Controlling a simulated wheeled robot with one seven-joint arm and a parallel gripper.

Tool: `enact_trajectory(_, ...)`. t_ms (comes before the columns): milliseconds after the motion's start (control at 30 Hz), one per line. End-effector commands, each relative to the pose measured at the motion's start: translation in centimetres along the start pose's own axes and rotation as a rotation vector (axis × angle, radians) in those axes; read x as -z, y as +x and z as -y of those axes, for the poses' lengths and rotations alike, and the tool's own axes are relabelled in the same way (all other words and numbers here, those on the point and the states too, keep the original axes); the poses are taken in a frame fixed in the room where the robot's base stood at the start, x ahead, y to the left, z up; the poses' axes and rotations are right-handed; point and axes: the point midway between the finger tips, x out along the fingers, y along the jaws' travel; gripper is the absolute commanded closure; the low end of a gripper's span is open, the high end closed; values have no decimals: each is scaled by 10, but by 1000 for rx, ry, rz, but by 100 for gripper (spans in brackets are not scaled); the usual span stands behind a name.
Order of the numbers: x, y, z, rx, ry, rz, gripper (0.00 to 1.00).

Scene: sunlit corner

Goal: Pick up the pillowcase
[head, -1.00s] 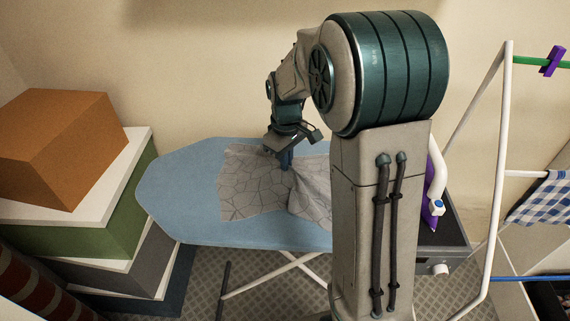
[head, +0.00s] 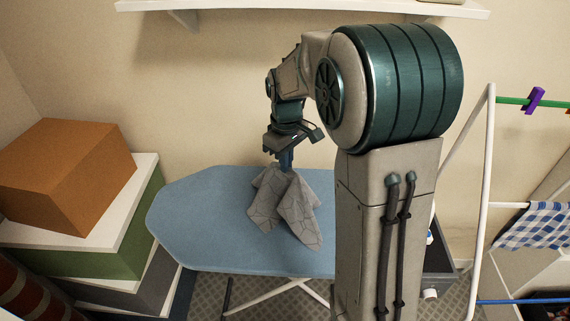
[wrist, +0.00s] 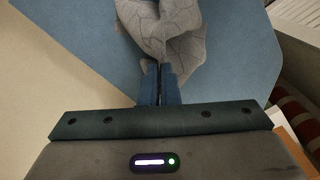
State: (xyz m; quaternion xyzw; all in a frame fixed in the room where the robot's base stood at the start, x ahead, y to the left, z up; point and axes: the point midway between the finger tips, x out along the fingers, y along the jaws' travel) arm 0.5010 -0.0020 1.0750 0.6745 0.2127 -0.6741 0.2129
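The pillowcase (head: 285,208) is grey cloth with a dark cracked-line pattern. It hangs bunched from my gripper (head: 285,160), over the blue ironing board (head: 195,215). Its lower corners hang near the board surface; I cannot tell whether they still touch it. In the wrist view the pillowcase (wrist: 180,35) spreads out beyond the fingertips. There my gripper (wrist: 159,72) has its blue fingers closed together on a fold of the cloth. My arm hides the right end of the board in the head view.
An orange-brown box (head: 65,180) sits on stacked boxes left of the board. A white drying rack (head: 487,180) with a blue checked cloth (head: 535,228) stands at the right. A white shelf (head: 300,10) is on the wall above. The board's left part is clear.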

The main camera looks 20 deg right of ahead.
Motion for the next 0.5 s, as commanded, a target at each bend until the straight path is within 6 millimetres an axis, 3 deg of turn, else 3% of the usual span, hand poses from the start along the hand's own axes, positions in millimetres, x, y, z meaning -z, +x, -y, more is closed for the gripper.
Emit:
enact_trajectory(33, 0, -19, 0, -1, 0, -1, 100)
enact_trajectory(133, 0, -38, 0, -1, 0, -1, 100)
enact_trajectory(367, 0, -52, 0, 0, 0, 1, 100)
enact_trajectory(500, 0, -74, 0, 0, 0, 0, 100)
